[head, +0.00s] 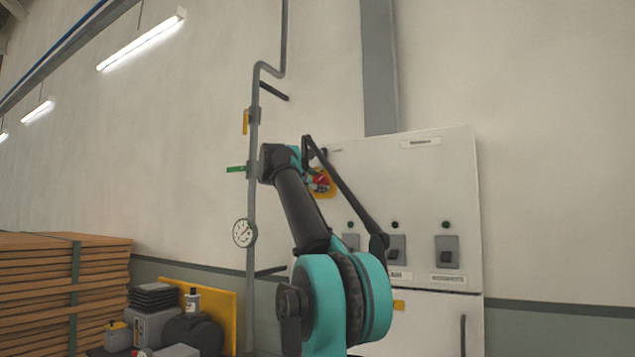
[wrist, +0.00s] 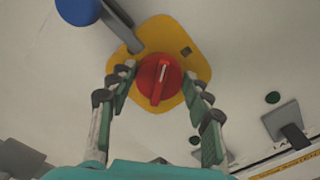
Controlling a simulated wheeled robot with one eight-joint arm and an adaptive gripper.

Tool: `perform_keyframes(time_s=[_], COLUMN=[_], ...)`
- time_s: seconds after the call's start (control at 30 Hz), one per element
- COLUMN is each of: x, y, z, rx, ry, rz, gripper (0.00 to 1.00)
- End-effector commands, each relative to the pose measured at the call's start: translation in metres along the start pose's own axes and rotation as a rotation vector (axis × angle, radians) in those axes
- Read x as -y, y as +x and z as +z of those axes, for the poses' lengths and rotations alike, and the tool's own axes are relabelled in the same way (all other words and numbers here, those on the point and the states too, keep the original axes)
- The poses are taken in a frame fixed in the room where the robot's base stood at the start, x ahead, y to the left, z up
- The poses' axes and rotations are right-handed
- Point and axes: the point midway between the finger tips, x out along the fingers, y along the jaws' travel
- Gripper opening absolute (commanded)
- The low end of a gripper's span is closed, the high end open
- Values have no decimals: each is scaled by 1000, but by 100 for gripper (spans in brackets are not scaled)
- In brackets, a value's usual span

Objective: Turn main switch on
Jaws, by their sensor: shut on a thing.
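The main switch is a red rotary knob (wrist: 159,84) with a raised grip bar on a yellow plate (wrist: 152,33), on a white electrical cabinet (head: 440,190). In the head view the red knob (head: 321,182) shows partly behind my arm. My gripper (wrist: 160,78) has its fingers on either side of the knob and is shut on it. The knob's bar stands near upright in the wrist view, leaning slightly. In the head view my gripper is mostly hidden by my arm.
A blue-ended grey lever (wrist: 118,25) lies by the knob, close to my left finger. Several grey switches (head: 447,251) sit lower on the cabinet. A pipe with a gauge (head: 244,232) runs left of my arm. Stacked boards (head: 60,290) stand at the far left.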

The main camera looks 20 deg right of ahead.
Motion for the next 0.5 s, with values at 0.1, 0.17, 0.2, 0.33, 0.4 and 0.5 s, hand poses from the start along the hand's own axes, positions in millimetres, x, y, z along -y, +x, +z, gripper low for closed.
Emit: perform_keyframes(time_s=[0.1, 0.17, 0.2, 0.33, 0.4, 0.5], x=[1, 1, 1, 2, 2, 2], y=[0, 0, 0, 0, 0, 0], z=[0, 0, 0, 0, 0, 0], rx=[0, 0, 0, 0, 0, 0], ry=[81, 116, 137, 191, 212, 234], rz=[-2, -2, -2, -2, -2, -2], gripper=[21, 21, 21, 21, 21, 21])
